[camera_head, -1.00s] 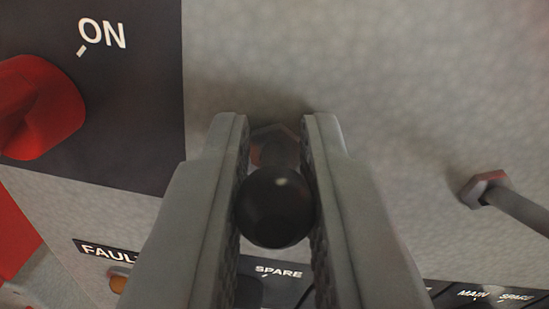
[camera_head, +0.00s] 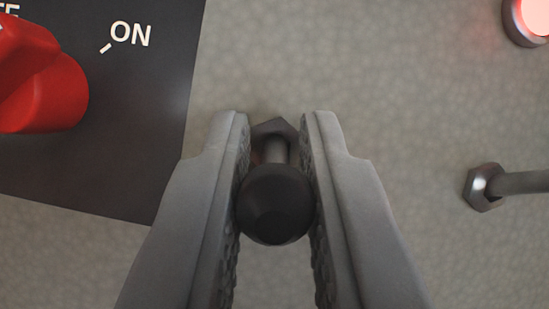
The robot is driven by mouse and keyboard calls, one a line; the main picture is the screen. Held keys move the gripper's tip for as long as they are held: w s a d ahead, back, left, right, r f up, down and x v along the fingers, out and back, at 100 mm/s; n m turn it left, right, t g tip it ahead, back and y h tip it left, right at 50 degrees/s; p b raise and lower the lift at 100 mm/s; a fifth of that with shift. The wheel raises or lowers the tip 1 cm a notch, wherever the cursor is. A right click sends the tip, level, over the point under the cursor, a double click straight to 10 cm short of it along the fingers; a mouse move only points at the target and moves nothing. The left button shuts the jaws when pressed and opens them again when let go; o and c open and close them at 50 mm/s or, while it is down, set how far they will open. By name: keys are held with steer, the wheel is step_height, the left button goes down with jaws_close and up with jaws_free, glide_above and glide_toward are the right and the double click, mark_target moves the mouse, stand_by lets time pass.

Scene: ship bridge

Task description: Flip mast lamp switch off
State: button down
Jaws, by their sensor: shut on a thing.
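A toggle switch with a round black knob (camera_head: 276,206) and a hex nut at its base stands out from the grey panel. My gripper (camera_head: 275,130) is shut on this toggle, with one finger on each side of the knob. The knob points toward the camera and slightly down in the picture. No label for this toggle shows in the frame, so I cannot tell from the picture which lamp it serves.
A red rotary knob (camera_head: 38,80) sits on a dark plate (camera_head: 130,130) marked ON at the left. A second toggle (camera_head: 490,186) points right at the right edge. A lit reddish lamp (camera_head: 528,18) is at the top right. Bare panel (camera_head: 420,110) lies between.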

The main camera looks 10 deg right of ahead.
steer(key=shift+w+f+t, duration=0.1)
steer(key=shift+f+t, duration=0.25)
steer(key=shift+t, duration=0.55)
steer(key=c, duration=1.4)
jaws_free()
steer(key=shift+c, duration=0.2)
steer(key=v, duration=1.7)
steer(key=shift+f, duration=0.35)
steer(key=shift+d, duration=0.15)
